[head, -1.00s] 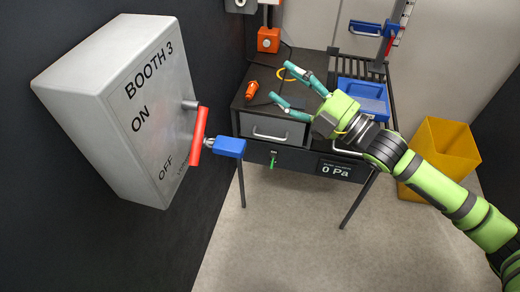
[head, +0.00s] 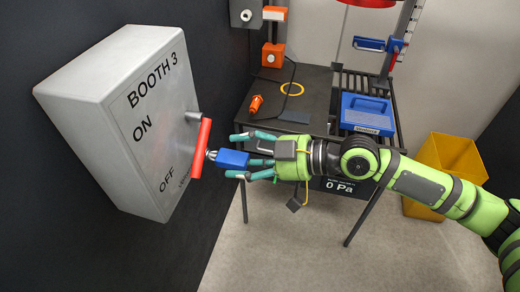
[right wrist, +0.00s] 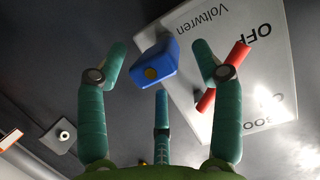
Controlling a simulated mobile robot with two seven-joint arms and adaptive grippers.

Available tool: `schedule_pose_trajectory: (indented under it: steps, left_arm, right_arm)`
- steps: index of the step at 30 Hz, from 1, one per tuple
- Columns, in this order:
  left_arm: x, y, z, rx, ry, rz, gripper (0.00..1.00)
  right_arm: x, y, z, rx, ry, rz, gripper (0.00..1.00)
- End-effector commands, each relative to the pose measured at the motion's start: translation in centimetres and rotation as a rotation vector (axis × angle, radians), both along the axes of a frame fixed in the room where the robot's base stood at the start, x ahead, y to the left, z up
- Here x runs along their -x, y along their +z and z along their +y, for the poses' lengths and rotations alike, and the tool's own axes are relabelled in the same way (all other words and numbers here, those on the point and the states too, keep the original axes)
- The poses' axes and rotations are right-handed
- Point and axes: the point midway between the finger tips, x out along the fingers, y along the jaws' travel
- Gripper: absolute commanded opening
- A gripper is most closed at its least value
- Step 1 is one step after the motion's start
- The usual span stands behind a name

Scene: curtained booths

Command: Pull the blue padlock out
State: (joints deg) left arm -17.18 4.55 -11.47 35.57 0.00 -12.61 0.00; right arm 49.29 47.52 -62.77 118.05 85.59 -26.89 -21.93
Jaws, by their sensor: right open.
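The blue padlock (head: 232,159) hangs by its metal shackle at the red handle (head: 203,148) of the grey BOOTH 3 switch box (head: 125,120). The handle lies between the ON and OFF labels, nearer OFF. My right gripper (head: 235,156) is open, its teal fingers reaching left to either side of the padlock body. In the right wrist view the padlock (right wrist: 155,65) sits between the spread fingertips with gaps at both sides, and the red handle (right wrist: 224,78) is beyond the right finger. My left gripper is not in view.
A dark table (head: 310,80) stands behind my right arm, with an orange plug-like piece (head: 256,103), a yellow ring (head: 292,89) and a blue case (head: 367,113). A yellow bin (head: 450,160) stands at the right. The floor below the gripper is clear.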

Motion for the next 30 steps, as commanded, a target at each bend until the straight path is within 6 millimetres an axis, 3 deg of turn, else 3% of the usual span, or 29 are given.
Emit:
schedule_pose_trajectory:
  steps: [6,16,17,21,30]
  left_arm:
    - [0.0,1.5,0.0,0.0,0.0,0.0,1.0]
    - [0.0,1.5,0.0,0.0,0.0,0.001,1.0]
    - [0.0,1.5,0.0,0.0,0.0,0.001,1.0]
    - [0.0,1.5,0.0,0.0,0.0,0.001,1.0]
    - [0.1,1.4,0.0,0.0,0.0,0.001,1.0]
  right_arm:
    - [-0.7,-0.5,2.1,-0.002,-0.001,0.002,0.67]
    - [-0.8,-0.9,2.5,-0.001,-0.001,-0.001,0.67]
    - [-0.8,-0.9,2.5,-0.001,-0.001,0.0,0.59]
    - [-0.8,-0.8,2.5,-0.002,-0.001,-0.001,0.05]
    - [-0.8,-0.6,2.4,-0.003,-0.001,-0.006,0.04]
